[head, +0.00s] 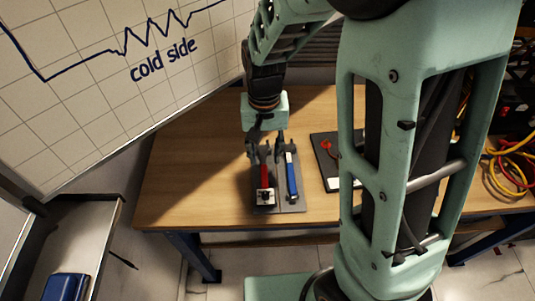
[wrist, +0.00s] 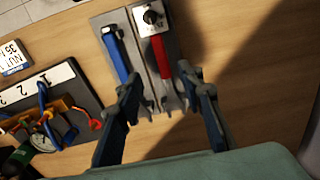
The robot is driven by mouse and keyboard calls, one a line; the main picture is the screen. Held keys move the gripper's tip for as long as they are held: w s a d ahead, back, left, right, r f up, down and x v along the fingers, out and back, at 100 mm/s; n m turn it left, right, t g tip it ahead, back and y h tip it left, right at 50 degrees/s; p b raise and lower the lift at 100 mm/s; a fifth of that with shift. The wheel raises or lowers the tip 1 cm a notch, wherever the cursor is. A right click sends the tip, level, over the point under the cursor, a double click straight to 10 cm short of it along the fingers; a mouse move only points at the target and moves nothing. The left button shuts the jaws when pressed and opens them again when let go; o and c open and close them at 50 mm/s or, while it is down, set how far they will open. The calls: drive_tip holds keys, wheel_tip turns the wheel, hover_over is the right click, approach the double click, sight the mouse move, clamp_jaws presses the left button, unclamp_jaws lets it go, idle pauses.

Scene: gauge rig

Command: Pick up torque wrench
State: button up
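Two long-handled tools lie side by side on a grey two-part holder (head: 278,205) on the wooden table. One has a red handle (head: 264,176), the other a blue handle (head: 292,180). I cannot tell for certain which is the torque wrench. In the wrist view the red handle (wrist: 160,58) and the blue handle (wrist: 116,55) run away from my gripper (wrist: 160,84). My gripper is open and empty, with its fingers apart on either side of the red tool's near end. In the head view my gripper (head: 267,148) hangs over the holder's back end.
A white block with a black knob (wrist: 150,18) sits at the red tool's far end. A dark numbered board (wrist: 62,92) with a gauge and coloured parts lies beside the holder. Bare wood (head: 185,180) is clear at left. Coloured cables (head: 512,165) lie at right.

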sight(264, 177)
wheel_tip(264, 177, down, 9)
drive_tip(key=shift+s+a, duration=0.1)
drive_tip(key=shift+s, duration=0.05)
idle(0.4)
clamp_jaws()
